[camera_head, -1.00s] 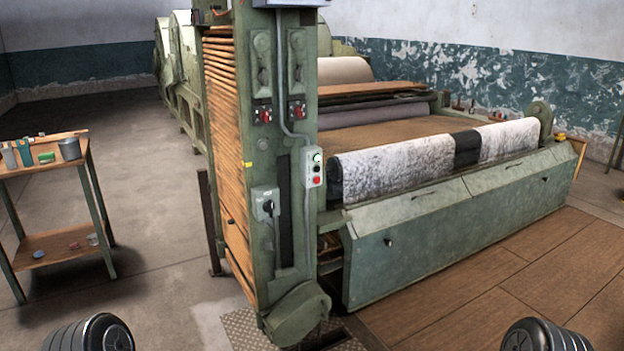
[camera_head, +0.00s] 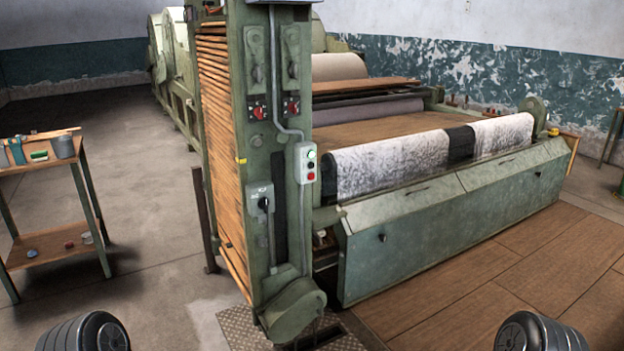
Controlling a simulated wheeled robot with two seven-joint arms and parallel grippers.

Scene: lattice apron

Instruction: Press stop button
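A small grey control box (camera_head: 305,162) is fixed on the right edge of the machine's green upright. It carries a green button (camera_head: 310,154) at the top, a dark one in the middle and a red button (camera_head: 310,176) at the bottom. No lettering on it is readable. Parts of my two arms show at the bottom left and bottom right corners, well below and apart from the box. Neither gripper's fingers are in view.
The green machine (camera_head: 440,236) fills the middle, with a grey-white fabric roll (camera_head: 390,165) along its front. A second box with a dark switch (camera_head: 262,205) sits lower on the upright. A wooden-topped side table (camera_head: 38,250) stands at left. Floor between is clear.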

